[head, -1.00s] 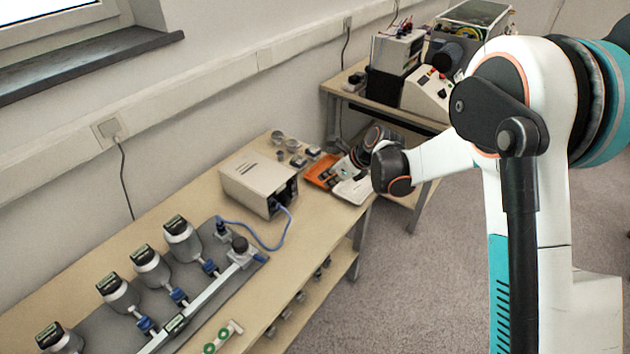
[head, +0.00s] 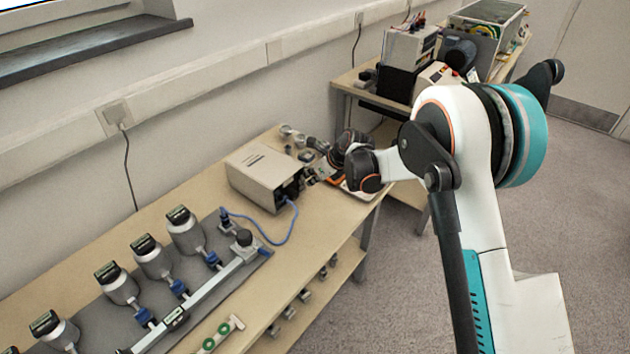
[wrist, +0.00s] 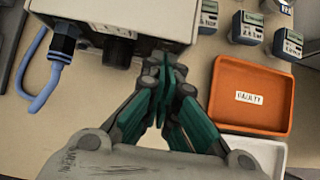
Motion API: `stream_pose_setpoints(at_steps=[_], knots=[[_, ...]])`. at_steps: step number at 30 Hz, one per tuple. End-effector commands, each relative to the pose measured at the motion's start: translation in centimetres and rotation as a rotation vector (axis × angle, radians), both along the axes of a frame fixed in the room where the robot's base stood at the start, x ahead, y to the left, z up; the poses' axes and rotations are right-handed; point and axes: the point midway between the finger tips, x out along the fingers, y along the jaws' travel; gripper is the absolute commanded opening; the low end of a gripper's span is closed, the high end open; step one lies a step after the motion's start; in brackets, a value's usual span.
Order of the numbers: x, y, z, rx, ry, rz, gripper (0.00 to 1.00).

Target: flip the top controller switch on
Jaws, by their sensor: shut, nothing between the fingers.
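The controller is a beige box (head: 262,172) on the workbench, with a dark front face and a blue cable plugged into it. My gripper (head: 310,178) is at the right end of the box's front. In the wrist view my gripper (wrist: 166,62) is shut and empty, its green-sided fingertips right at the front face beside the knob. I cannot tell whether they touch. No switch can be made out; the fingers cover that part.
An orange tray (wrist: 222,106) marked "FAULTY" and a white tray (wrist: 268,148) lie right of my gripper. Small labelled blocks (wrist: 247,27) stand behind them. A plate with several grey sensors (head: 120,290) fills the bench's left. A second table with equipment (head: 350,92) stands behind.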

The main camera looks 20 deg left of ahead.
Motion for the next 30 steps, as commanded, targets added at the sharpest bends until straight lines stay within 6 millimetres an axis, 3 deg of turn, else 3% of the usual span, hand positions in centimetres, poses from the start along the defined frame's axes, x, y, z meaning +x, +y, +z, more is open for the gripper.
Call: stream_pose_setpoints(at_steps=[19, 30], knots=[[0.3, 0.6, -0.3, 0.001, -0.001, -0.001, 0.0], [0.3, 0.7, 1.2, 0.002, -0.001, 0.0, 0.0]])
